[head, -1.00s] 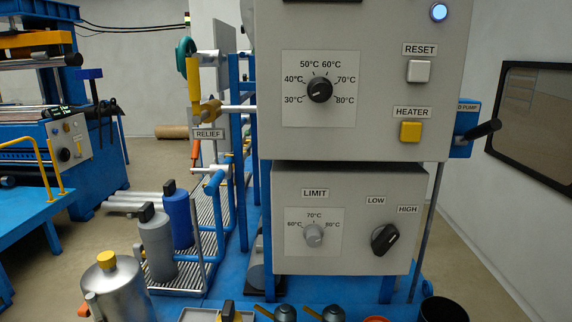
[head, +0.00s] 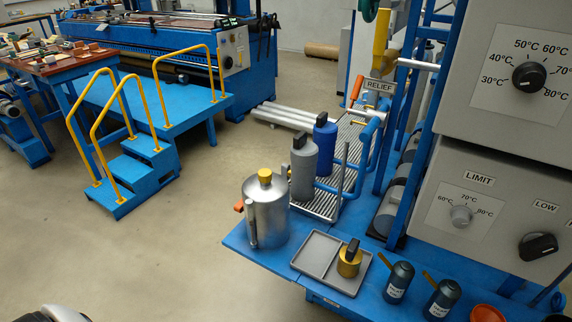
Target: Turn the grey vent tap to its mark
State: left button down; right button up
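No tap labelled as a vent shows, and I cannot tell which part is the grey vent tap. A RELIEF label (head: 379,86) sits on the blue pipe frame, below a yellow lever (head: 381,38). A pale grey bar (head: 418,65) sticks out to the right of the label. An orange handle (head: 357,90) is to its left, and a short pale pipe end (head: 366,114) is below. Neither gripper is in view. A pale rounded part at the bottom left edge may be mine, but I cannot tell.
A metal can (head: 267,215) with a yellow cap, a grey tray (head: 318,263) and dark bottles (head: 398,282) stand on the blue bench. Grey and blue bottles (head: 326,143) stand behind. The control box (head: 470,205) is at right. Blue steps (head: 124,185) are at left; the floor between is clear.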

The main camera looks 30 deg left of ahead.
aim_at(285, 167)
jog(key=j+z, duration=0.2)
jog(key=j, duration=1)
jog(key=j+z, duration=0.15)
jog(key=j, duration=1.1)
jog(key=j+z, duration=0.2)
jog(key=j, duration=1.05)
